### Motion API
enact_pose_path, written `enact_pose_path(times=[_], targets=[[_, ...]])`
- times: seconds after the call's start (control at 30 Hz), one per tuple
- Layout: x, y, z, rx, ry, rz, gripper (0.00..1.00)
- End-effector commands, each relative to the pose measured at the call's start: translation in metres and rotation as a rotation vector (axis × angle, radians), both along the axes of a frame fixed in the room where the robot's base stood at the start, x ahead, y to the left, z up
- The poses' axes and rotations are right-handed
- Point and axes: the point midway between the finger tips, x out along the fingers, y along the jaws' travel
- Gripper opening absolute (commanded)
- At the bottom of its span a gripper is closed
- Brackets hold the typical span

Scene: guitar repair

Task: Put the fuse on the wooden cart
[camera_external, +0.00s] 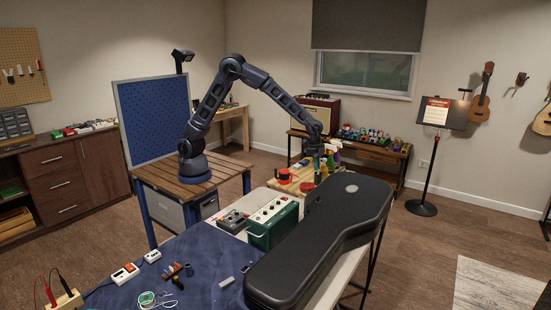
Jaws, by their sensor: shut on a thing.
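My gripper (317,163) is at the end of my arm, pointing down over the wooden board (290,187) at the far end of the workbench. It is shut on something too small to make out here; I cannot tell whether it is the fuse. No fuse can be picked out elsewhere. A low wooden stand (376,154) with colourful pedals is behind the gripper. A slatted wooden top (222,166) on blue legs is under my arm's base. I cannot tell which of these is the wooden cart.
Red-topped containers (284,175) and several small bottles (331,160) crowd around the gripper. A black guitar case (320,240) lies along the workbench's right side. A green box with knobs (272,224) stands beside it. A music stand (436,135) is at the right; the floor before it is clear.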

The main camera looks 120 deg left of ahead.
Motion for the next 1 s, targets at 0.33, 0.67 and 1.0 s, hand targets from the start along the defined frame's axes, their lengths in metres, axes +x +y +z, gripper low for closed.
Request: enact_pose_path(times=[0.33, 0.67, 1.0], targets=[[-0.052, 0.114, 0.002, 0.000, -0.001, 0.159, 0.00], [-0.118, 0.211, 0.004, 0.001, -0.002, 0.304, 0.00], [-0.190, 0.290, 0.007, 0.001, -0.003, 0.439, 0.00]])
